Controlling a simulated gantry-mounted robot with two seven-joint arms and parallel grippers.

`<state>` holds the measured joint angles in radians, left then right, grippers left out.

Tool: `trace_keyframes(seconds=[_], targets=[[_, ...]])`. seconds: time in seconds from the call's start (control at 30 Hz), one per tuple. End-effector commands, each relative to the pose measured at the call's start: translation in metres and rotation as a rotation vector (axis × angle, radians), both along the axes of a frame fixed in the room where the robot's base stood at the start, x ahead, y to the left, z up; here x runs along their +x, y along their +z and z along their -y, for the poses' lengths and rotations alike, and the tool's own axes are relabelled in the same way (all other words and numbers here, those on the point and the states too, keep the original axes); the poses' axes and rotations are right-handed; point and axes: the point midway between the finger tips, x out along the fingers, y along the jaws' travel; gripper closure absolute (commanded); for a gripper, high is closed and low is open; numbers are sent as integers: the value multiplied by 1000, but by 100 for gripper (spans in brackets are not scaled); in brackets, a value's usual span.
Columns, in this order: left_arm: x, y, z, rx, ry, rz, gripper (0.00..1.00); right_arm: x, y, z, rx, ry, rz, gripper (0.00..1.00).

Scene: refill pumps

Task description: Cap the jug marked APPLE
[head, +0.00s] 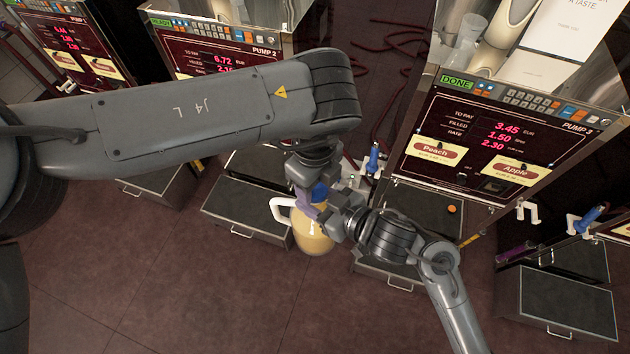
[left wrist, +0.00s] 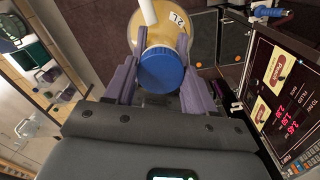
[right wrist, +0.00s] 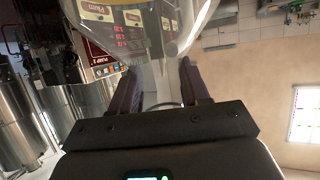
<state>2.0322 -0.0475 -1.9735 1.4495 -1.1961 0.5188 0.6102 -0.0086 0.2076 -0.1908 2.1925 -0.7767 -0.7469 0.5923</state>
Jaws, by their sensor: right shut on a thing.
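The jug (head: 313,238), with pale yellow contents and a white handle (head: 282,209), shows below my two grippers in the head view. Its body also shows in the left wrist view (left wrist: 165,36) with a label reading 2L; no APPLE mark is readable. A blue cap (left wrist: 161,69) sits between the purple fingers of my left gripper (left wrist: 158,72), at the jug's mouth. I cannot tell whether the fingers press on it or how the cap is seated. My right gripper (right wrist: 160,88) is shut on the jug from the right; a clear, rounded body (right wrist: 140,28) fills the top of its view.
Pump 3 (head: 491,140), marked DONE with Peach and Apple labels, stands right. Another pump (head: 222,58), marked READY, is at the back. Low dark drawers (head: 248,206) line the floor. The tiled floor (head: 200,300) in front is clear.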

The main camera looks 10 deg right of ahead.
Motion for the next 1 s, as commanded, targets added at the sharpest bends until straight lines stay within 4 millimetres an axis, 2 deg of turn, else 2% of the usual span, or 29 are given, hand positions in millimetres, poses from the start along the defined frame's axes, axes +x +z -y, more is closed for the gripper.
trace_keyframes(seconds=[0.03,0.23,0.37,0.63,0.77,0.8,1.0], targets=[[0,1,0,1,0,-1,55,1,5,0,7,-2,10,100],[0,1,0,2,0,-1,85,1,5,0,8,-3,9,100],[0,1,0,1,-40,-1,85,1,5,0,8,-3,9,100],[-1,0,-1,-3,-437,1,86,2,5,1,7,-4,8,100],[-1,0,-1,-2,-436,1,86,2,5,1,7,-5,8,100],[-1,0,-1,-2,-435,1,48,2,5,1,7,-5,8,100],[0,0,-1,-3,-434,1,19,1,5,1,7,-4,9,100]])
